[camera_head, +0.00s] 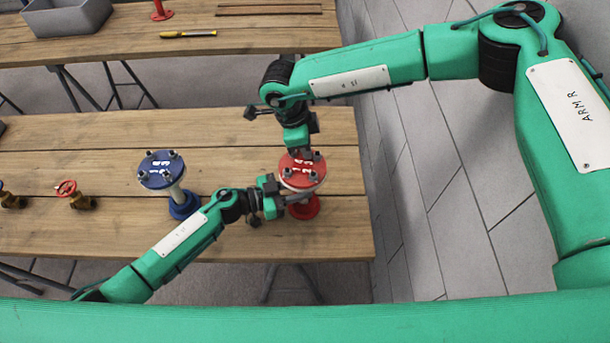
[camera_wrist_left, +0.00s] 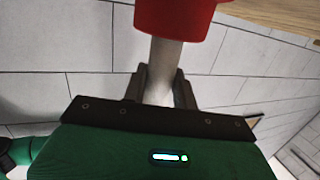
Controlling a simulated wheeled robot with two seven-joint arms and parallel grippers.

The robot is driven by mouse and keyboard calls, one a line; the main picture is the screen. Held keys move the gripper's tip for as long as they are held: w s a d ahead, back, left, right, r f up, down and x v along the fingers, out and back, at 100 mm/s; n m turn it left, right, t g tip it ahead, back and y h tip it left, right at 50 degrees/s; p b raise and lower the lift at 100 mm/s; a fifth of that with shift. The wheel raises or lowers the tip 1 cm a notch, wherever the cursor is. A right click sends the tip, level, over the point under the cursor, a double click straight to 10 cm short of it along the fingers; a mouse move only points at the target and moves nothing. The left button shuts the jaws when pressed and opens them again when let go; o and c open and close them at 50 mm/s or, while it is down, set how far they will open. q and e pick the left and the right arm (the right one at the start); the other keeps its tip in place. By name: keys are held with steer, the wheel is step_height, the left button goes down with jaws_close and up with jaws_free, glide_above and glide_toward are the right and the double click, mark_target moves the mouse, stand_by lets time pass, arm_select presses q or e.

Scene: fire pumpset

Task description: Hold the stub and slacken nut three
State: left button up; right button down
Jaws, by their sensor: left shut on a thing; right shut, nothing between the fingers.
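The red stub stands upright near the right end of the front table, with a red top flange (camera_head: 302,170), a pale pipe (camera_wrist_left: 167,60) and a red base (camera_head: 304,208). Dark nuts and white number marks show on the flange; the marks are too small to read surely. My left gripper (camera_head: 284,200) is shut on the pipe below the flange; in the left wrist view its fingers (camera_wrist_left: 164,92) flank the pipe. My right gripper (camera_head: 304,149) points down at the flange's far edge, shut and empty. Its tips hide part of that edge; contact with a nut cannot be told.
A blue stub (camera_head: 160,170) stands to the left on the front table (camera_head: 100,150). A red-handled valve (camera_head: 66,188) lies further left. The back table holds a grey bin (camera_head: 66,18) and a yellow tool (camera_head: 188,34). Open floor lies right of the front table.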

steer(key=shift+a, duration=0.1)
stand_by(0.4)
steer(key=shift+d+v, duration=0.15)
steer(key=shift+v, duration=0.85)
steer(key=shift+d+v, duration=0.2)
steer(key=shift+v, duration=0.75)
steer(key=shift+d+v, duration=0.15)
steer(key=shift+v, duration=0.85)
steer(key=shift+w+r, duration=0.15)
steer(key=shift+r, duration=0.05)
steer(key=shift+d+h, duration=0.3)
steer(key=shift+h, duration=0.2)
steer(key=shift+a+h, duration=0.1)
steer(key=shift+h, duration=0.2)
steer(key=shift+w+a+h, duration=0.35)
steer(key=shift+h, duration=0.35)
steer(key=shift+f, duration=3.25)
steer(key=shift+s+d, duration=0.25)
steer(key=shift+d, duration=0.25)
